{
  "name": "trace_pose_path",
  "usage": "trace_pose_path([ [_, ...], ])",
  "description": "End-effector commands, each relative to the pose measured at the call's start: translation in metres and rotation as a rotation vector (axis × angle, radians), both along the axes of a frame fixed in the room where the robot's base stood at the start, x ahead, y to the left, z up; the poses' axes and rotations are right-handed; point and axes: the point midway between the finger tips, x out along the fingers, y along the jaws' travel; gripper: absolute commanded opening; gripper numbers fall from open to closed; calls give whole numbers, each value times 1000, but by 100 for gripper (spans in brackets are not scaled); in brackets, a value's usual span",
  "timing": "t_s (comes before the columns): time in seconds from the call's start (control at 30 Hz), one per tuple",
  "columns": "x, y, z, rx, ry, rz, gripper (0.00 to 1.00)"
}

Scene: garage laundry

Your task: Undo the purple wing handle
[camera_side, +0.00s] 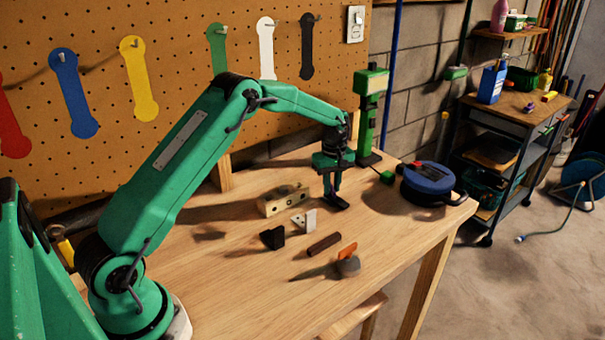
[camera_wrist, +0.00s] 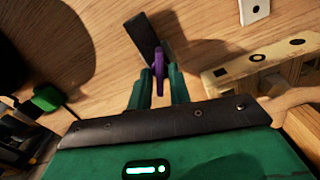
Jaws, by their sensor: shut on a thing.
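The purple wing handle (camera_wrist: 158,58) shows in the wrist view between the two green fingers of my gripper (camera_wrist: 158,76), which is shut on it. A dark flat piece (camera_wrist: 142,38) lies just beyond the handle; I cannot tell how the two join. In the side view my gripper (camera_side: 331,192) points down at the table, right of the pale wooden block, with a dark flat piece (camera_side: 337,203) at its tip. The handle itself is too small or hidden to make out there.
The pale block with holes (camera_side: 284,199) stands close left of my gripper. A white bracket (camera_side: 305,220), black wedge (camera_side: 272,238) and brown bar (camera_side: 324,244) lie in front. A green stand (camera_side: 371,115) and blue round case (camera_side: 430,182) are behind and right. The table's left front is clear.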

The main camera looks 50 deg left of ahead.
Motion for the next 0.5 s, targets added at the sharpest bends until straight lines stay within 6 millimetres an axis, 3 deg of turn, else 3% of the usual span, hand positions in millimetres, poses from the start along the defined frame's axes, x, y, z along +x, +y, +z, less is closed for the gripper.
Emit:
trace_pose_path([
  [0.33, -1, -4, -3, -1, 7, -6, 0],
  [0.37, -1, -4, -4, -1, 7, -6, 21],
  [0.4, -1, -3, -4, -1, 7, -6, 29],
  [0.5, -1, -3, -3, -1, 5, -4, 30],
])
